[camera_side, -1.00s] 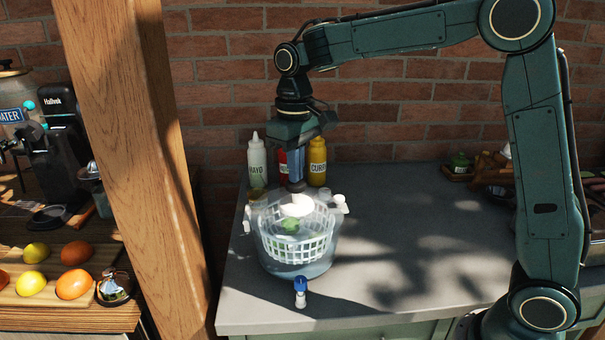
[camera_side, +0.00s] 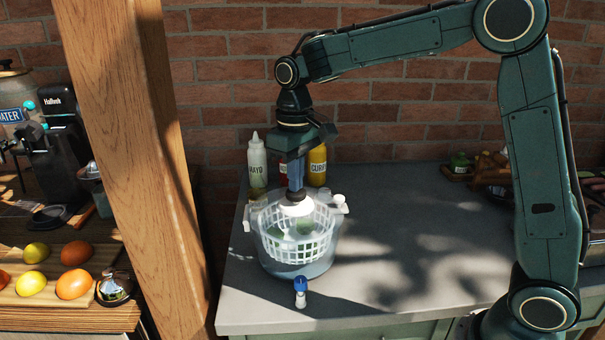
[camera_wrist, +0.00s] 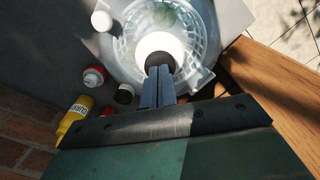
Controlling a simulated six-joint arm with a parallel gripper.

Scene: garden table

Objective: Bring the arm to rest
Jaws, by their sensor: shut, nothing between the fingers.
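My gripper (camera_side: 297,194) is shut and empty, pointing straight down over a clear bowl (camera_side: 325,265) with a white slotted basket (camera_side: 322,246) inside. Its dark tip is at a white round knob-like piece (camera_side: 297,208) at the top of the bowl; I cannot tell whether they touch. Something green (camera_side: 304,224) shows inside the basket. In the wrist view, the shut fingers (camera_wrist: 159,72) reach toward the same white round piece (camera_wrist: 160,43), with the clear bowl around it. The arm is bent, its forearm stretched left above the counter.
White, red and yellow bottles (camera_side: 257,163) stand just behind the bowl. A small blue-capped bottle (camera_side: 300,293) stands in front of it. A wooden post (camera_side: 140,160) rises at left. The grey counter (camera_side: 420,235) right of the bowl is mostly clear.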

